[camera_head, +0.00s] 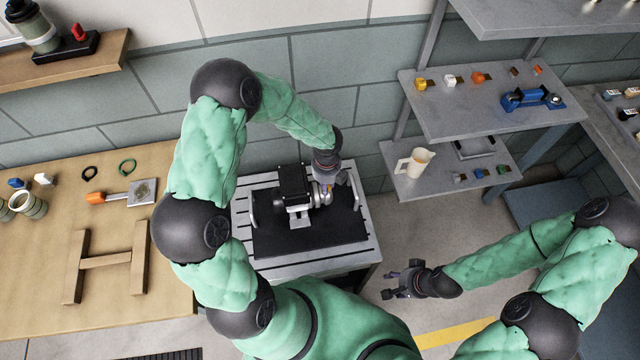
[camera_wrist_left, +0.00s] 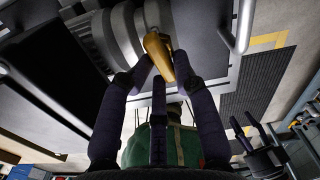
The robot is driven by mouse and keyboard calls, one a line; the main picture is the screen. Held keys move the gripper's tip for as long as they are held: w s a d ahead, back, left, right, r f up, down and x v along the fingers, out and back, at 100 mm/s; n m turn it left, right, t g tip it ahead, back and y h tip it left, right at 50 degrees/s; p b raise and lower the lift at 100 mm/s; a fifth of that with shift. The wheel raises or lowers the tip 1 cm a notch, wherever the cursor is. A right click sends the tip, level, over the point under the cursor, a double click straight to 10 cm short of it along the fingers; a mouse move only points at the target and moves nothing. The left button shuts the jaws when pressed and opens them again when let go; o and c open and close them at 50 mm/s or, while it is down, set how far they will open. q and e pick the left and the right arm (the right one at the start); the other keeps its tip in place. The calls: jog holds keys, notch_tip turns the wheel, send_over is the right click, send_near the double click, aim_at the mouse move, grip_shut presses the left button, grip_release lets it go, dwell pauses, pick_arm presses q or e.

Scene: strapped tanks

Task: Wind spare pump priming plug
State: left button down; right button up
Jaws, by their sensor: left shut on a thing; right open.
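The spare pump (camera_head: 294,182), with a black block-shaped body and grey metal parts, sits on a black mat on the slatted bench. My left gripper (camera_head: 327,194) is at the pump's right end. In the left wrist view its dark fingers (camera_wrist_left: 158,82) are shut on a brass-yellow plug (camera_wrist_left: 157,48), which lies against the pump's ribbed grey housing (camera_wrist_left: 116,35). Whether the plug is seated in the housing cannot be told. My right gripper (camera_head: 398,281) is open and empty, right of the bench above the floor; it also shows in the left wrist view (camera_wrist_left: 252,130).
The slatted bench (camera_head: 318,262) has raised metal handles at its sides. A wooden table (camera_head: 40,240) with a wooden frame (camera_head: 107,262) and a small brush-like tool (camera_head: 125,195) stands left. Grey shelves (camera_head: 440,125) with small coloured parts and a cream jug (camera_head: 415,162) stand right.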

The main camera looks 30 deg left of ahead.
pick_arm(q)
jog(key=shift+s+d+f+m+p, duration=0.1)
jog(key=shift+s+f+m+p, duration=0.4)
jog(key=shift+m+p, duration=0.45)
dwell(0.4)
jog(key=c, duration=0.9)
grip_release()
jog(key=shift+o, duration=0.2)
jog(key=shift+w+r, duration=0.25)
jog(key=shift+w+r, duration=0.1)
jog(key=shift+r, duration=0.15)
notch_tip(320, 180, up, 11)
jog(key=shift+r, duration=0.2)
